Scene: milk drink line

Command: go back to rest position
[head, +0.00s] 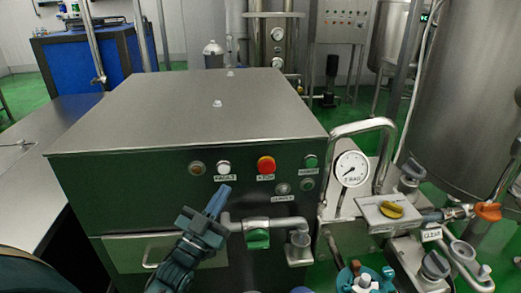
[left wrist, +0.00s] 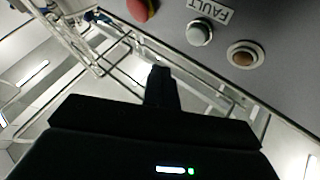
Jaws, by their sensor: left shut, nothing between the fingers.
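My left gripper (head: 219,200) is in front of the steel control cabinet (head: 200,110), its shut fingers pointing up toward the button panel with nothing between them. In the left wrist view the shut fingers (left wrist: 160,85) show dark and empty. The white FAULT button (head: 223,168) is just above the fingertips in the head view; it also shows in the left wrist view (left wrist: 199,33). The red button (head: 266,165) sits to its right, and a brown lamp (head: 197,168) to its left. I cannot make out my right gripper in either view.
A green-handled valve (head: 257,238) on a pipe is just right of my left gripper. A pressure gauge (head: 351,169), a yellow knob (head: 391,210) and an orange handle (head: 488,211) crowd the right. A large steel tank (head: 470,100) stands behind them.

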